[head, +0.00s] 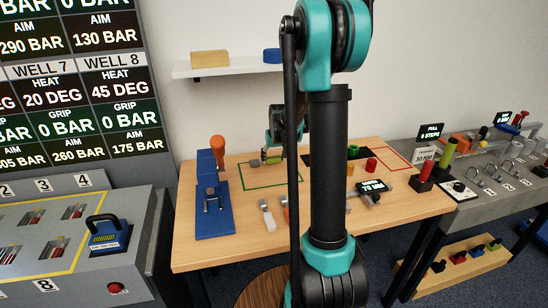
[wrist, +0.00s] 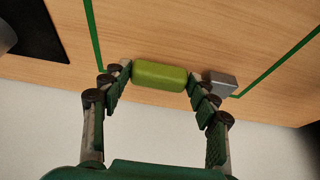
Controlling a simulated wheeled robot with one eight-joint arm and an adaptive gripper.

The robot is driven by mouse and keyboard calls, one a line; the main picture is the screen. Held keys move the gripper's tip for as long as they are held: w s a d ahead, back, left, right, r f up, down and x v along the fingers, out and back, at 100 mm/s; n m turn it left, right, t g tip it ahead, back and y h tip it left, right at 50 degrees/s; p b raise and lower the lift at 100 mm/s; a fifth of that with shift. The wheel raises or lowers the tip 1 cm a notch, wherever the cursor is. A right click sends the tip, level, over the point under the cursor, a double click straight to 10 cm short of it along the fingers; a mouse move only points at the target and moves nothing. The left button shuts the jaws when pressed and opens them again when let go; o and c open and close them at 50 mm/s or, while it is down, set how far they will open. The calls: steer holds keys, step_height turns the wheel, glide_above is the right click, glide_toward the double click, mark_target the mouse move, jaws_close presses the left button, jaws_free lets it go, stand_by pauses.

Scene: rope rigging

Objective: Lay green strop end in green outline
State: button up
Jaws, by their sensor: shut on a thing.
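The green strop end (wrist: 160,75) is a rounded green block held between the two fingers of my gripper (wrist: 158,78) in the wrist view. A grey metal piece (wrist: 220,83) sits beside it at the right finger. In the head view my gripper (head: 269,157) is over the far part of the wooden table, with the green strop end (head: 274,160) at its tips. The green outline (head: 246,188) is on the table there; its lines also show in the wrist view (wrist: 277,64). I cannot tell whether the strop end touches the table. My arm hides part of the outline.
A blue stand (head: 213,223) with an orange-topped post (head: 217,146) stands left of the outline. Loose fittings (head: 268,218) lie in front. A red outline (head: 391,150), a red cylinder (head: 371,165) and a display (head: 371,187) are to the right. A shelf (head: 228,69) hangs above.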

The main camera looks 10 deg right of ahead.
steer(key=shift+f, duration=0.3)
steer(key=o, duration=1.4)
steer(key=v, duration=1.2)
